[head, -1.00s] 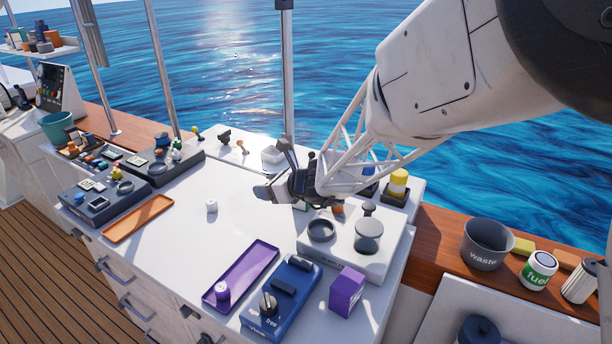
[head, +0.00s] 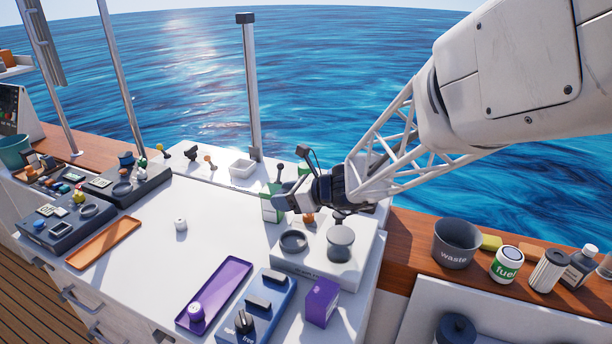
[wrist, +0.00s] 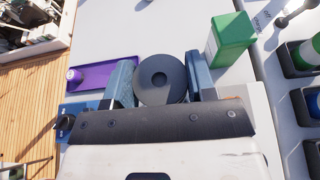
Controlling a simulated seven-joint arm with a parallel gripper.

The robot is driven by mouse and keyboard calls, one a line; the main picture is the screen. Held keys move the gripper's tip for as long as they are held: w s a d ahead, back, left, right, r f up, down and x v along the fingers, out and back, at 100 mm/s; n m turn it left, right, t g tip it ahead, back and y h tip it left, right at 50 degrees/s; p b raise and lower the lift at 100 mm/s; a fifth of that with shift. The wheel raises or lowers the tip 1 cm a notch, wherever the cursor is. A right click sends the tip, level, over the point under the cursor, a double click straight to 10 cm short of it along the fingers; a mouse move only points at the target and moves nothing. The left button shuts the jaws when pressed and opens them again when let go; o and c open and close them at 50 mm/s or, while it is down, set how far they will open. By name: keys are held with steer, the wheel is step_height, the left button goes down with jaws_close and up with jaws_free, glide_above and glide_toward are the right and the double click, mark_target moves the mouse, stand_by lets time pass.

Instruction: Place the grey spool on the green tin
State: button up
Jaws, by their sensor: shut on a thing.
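The spool is hard to make out there.
A white unit with a dark ring (head: 293,241) and a grey cylinder (head: 340,243) stands below my gripper. A purple tray (head: 224,283), a blue switch box (head: 262,300) and a purple box (head: 322,302) are in front. The bench middle is clear around a small white cylinder (head: 180,224).

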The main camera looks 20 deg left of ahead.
glide_above(272, 189)
steer(key=shift+f, duration=0.75)
stand_by(0.4)
steer(key=shift+f, duration=0.15)
steer(key=shift+f, duration=1.6)
steer(key=shift+f, duration=0.15)
steer(key=o, duration=0.9)
